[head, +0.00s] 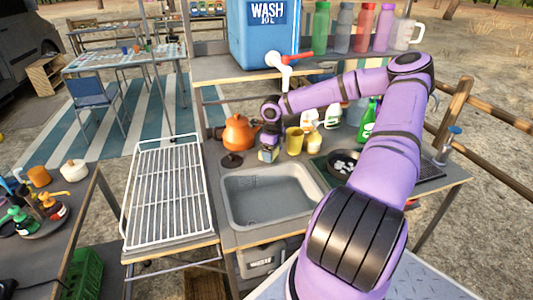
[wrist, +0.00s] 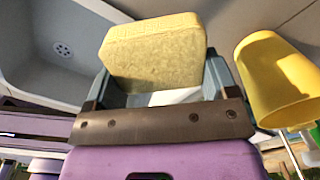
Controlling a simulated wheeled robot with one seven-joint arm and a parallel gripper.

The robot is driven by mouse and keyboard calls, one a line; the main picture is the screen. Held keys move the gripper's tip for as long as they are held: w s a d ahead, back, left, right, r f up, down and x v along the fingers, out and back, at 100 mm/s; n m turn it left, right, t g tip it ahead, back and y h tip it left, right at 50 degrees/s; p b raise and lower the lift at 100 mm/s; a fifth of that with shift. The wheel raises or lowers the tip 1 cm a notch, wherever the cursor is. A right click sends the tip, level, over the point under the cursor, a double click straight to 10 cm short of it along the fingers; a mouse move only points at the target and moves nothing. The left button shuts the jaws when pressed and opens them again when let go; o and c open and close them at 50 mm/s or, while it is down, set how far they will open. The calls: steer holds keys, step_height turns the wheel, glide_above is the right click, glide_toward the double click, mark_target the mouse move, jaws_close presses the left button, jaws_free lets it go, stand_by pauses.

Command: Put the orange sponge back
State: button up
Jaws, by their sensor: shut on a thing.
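A yellow block-shaped sponge (wrist: 155,52) stands upright between the two grey fingers of my gripper (wrist: 165,88) in the wrist view. My gripper is shut on it. The sponge looks yellow rather than orange, and I see no other sponge. In the head view my gripper (head: 268,153) is behind the sink's far edge, between the orange kettle and the yellow cup. The sponge is too small there to make out clearly. I cannot tell whether it touches the counter. No sponge holder is clearly visible.
The grey sink (head: 268,195) is in front of my gripper. The orange kettle (head: 240,133) is close on its left, the yellow cup (head: 294,140) close on its right. White bottles (head: 310,118) and a green bottle (head: 368,122) stand further right. A white drying rack (head: 167,195) is left.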

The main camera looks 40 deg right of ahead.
steer(key=w, duration=0.1)
steer(key=w+d, duration=0.1)
steer(key=w, duration=0.1)
steer(key=w+d, duration=0.1)
steer(key=shift+w+f, duration=0.25)
steer(key=shift+w, duration=0.1)
steer(key=shift+f, duration=1.75)
steer(key=shift+f, duration=0.1)
steer(key=o, duration=0.8)
steer(key=shift+c, duration=0.2)
steer(key=shift+r, duration=3.85)
